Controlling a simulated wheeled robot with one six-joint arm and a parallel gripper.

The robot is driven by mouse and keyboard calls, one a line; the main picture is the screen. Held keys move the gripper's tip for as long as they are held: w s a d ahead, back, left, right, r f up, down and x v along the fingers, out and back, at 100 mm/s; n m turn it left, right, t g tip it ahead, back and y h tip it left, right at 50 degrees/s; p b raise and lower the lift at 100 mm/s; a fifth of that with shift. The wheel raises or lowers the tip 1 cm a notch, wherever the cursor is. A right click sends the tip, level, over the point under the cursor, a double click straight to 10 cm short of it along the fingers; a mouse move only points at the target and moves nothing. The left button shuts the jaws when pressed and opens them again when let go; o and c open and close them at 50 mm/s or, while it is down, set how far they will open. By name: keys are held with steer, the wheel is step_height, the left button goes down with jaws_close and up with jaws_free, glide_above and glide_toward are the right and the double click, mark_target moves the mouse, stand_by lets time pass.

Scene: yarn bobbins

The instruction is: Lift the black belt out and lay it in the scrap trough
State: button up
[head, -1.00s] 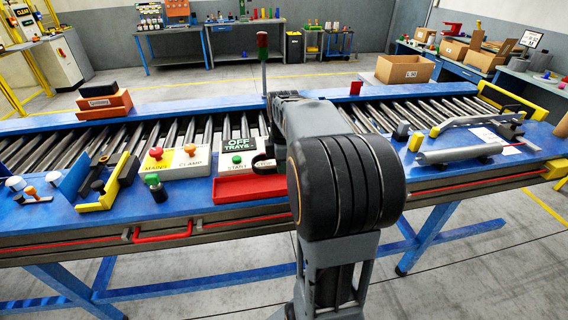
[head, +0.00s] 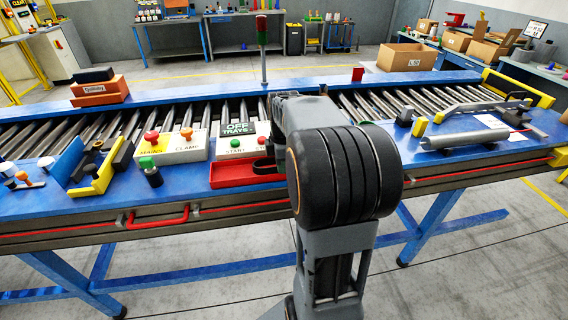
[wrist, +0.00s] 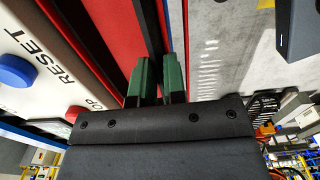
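The black belt (head: 264,166) shows in the head view as a dark loop at the right part of the red scrap trough (head: 226,181), just left of my arm. Its right end is hidden behind my arm. In the wrist view a dark band, which looks like the belt (wrist: 147,30), runs up from my gripper (wrist: 160,70). The green fingers are close together, with a narrow gap that the band seems to fill. Red trough walls (wrist: 108,30) lie beside it. In the head view my gripper is hidden by my arm. I cannot tell whether the belt touches the trough floor.
The control board with START and STOP buttons (head: 228,149) stands right behind the trough. In the wrist view a blue RESET button (wrist: 15,70) is close at left. A grey roller (head: 465,139) lies at right.

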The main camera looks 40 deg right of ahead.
steer(key=o, duration=0.4)
steer(key=shift+r, duration=0.15)
step_height(320, 180, up, 14)
steer(key=shift+f, duration=0.2)
stand_by(1.1)
steer(key=s+a+f+m+t, duration=0.15)
steer(key=a+f+m, duration=0.25)
steer(key=f+m, duration=0.55)
steer(key=s+a+f+m, duration=0.1)
steer(key=s+a, duration=0.2)
steer(key=a, duration=0.1)
steer(key=s+a+f+m+t, duration=0.1)
steer(key=s+a, duration=0.1)
steer(key=a, duration=0.3)
steer(key=s+a+f+m+t, duration=0.1)
steer(key=s+a+f, duration=0.1)
steer(key=s+a, duration=0.1)
steer(key=shift+s+a+t, duration=0.25)
steer(key=shift+s+a, duration=0.05)
steer(key=shift+a, duration=0.4)
